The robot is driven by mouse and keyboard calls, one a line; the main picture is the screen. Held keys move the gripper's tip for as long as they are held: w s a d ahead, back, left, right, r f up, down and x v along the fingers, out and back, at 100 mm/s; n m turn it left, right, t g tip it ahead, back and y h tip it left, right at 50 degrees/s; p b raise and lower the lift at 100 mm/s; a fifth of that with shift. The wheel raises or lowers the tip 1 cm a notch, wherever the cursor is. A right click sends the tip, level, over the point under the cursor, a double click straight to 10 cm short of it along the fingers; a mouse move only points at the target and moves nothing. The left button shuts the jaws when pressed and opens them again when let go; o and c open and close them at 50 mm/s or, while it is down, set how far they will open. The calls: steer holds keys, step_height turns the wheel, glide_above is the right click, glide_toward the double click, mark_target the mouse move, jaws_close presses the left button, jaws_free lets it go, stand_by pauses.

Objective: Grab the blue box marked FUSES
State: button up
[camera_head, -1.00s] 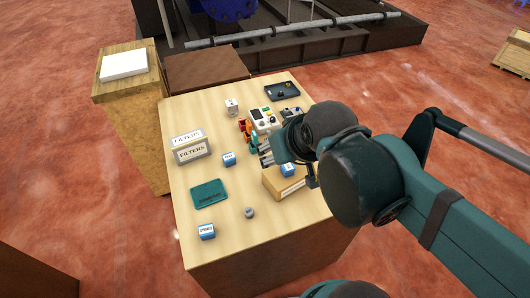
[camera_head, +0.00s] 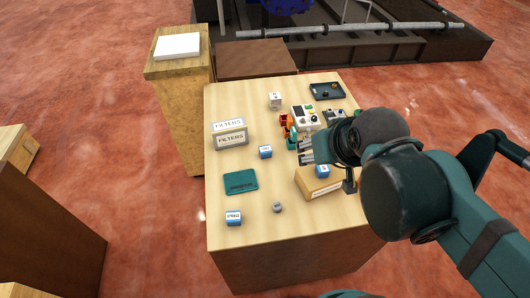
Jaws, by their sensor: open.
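Three small blue-and-white boxes are on the wooden table (camera_head: 290,228). One blue box (camera_head: 265,152) stands near the middle, one (camera_head: 234,218) near the front left edge, and one (camera_head: 322,171) on top of a tan carton (camera_head: 312,186). Their labels are too small to read surely, so I cannot tell which says FUSES. My gripper (camera_head: 306,151) is open over the table's right half, right of the middle blue box and just behind the carton. Nothing shows between its fingers. My arm hides part of the table's right side.
Two FILTERS boxes (camera_head: 230,139) stand at the left, with a teal mat (camera_head: 240,182) and a small grey knob-like part (camera_head: 277,207) in front. A white device (camera_head: 304,117), a white cube (camera_head: 274,100) and a dark tray (camera_head: 326,91) are at the back.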

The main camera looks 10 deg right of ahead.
steer(key=shift+w, duration=0.1)
steer(key=shift+c, duration=0.3)
steer(key=n+g, duration=0.7)
steer(key=n, duration=1.1)
glide_above(264, 149)
step_height(264, 149, down, 21)
steer(key=shift+d+r+b, duration=0.1)
steer(key=shift+b, duration=0.35)
steer(key=shift+f+n, duration=0.5)
steer(key=shift+f, duration=0.2)
steer(key=shift+f, duration=0.1)
steer(key=shift+f, duration=1.2)
